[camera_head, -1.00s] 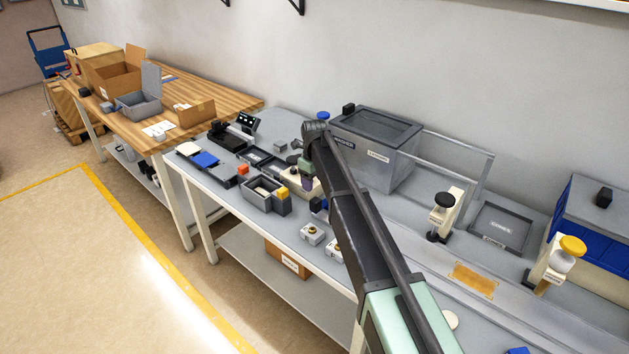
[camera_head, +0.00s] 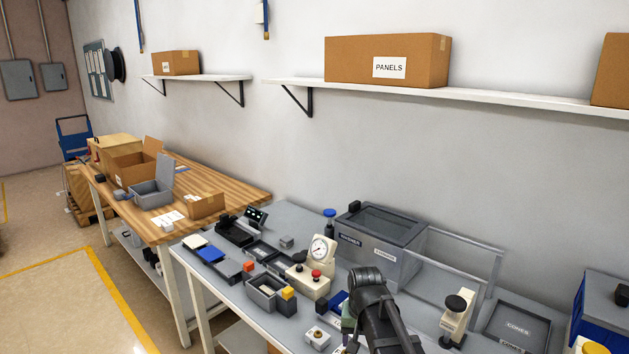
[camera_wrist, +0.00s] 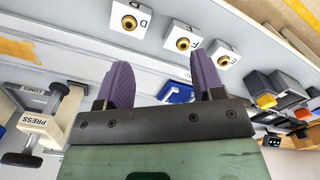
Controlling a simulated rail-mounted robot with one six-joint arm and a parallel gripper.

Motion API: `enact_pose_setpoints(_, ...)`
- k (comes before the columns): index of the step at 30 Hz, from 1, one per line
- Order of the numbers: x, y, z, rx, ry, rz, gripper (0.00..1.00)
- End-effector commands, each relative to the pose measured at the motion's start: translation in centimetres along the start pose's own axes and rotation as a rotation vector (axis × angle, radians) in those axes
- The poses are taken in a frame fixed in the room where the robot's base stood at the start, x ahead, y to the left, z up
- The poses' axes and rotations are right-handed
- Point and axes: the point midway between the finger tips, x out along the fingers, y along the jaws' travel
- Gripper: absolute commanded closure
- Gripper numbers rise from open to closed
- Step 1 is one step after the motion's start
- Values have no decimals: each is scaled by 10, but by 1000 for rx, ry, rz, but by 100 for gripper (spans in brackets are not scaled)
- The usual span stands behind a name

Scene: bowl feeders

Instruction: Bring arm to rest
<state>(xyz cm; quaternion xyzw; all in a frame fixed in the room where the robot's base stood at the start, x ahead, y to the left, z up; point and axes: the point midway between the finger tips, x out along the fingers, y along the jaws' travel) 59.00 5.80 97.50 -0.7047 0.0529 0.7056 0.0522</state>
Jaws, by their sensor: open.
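My gripper (camera_wrist: 160,68) shows in the wrist view with its two purple fingers spread apart and nothing between them. The fingers are above the grey bench, near several white blocks with brass-coloured round fittings (camera_wrist: 183,43). In the head view my arm rises from the lower edge right of the middle, over the bench (camera_head: 228,318). A bit of green shows beside the dark joint there, but the fingers are hidden.
A lidded grey bin (camera_head: 380,244) stands behind my arm. A dial gauge (camera_head: 320,250) and a black-topped press (camera_head: 456,315) flank it. Grey trays (camera_head: 266,293) lie to the left. A shelf (camera_head: 480,100) with a PANELS box (camera_head: 388,62) is on the wall above.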

Motion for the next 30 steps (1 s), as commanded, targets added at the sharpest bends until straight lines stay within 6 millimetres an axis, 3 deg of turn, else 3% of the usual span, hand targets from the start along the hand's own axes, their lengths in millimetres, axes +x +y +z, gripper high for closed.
enact_pose_setpoints(1,0,25,53,-112,0,0,38)
enact_pose_setpoints(3,0,47,92,-204,0,0,38)
enact_pose_setpoints(6,0,67,123,-179,0,0,38)
enact_pose_setpoints(10,0,79,123,-149,0,0,38)
enact_pose_setpoints(30,0,78,122,-149,0,0,38)
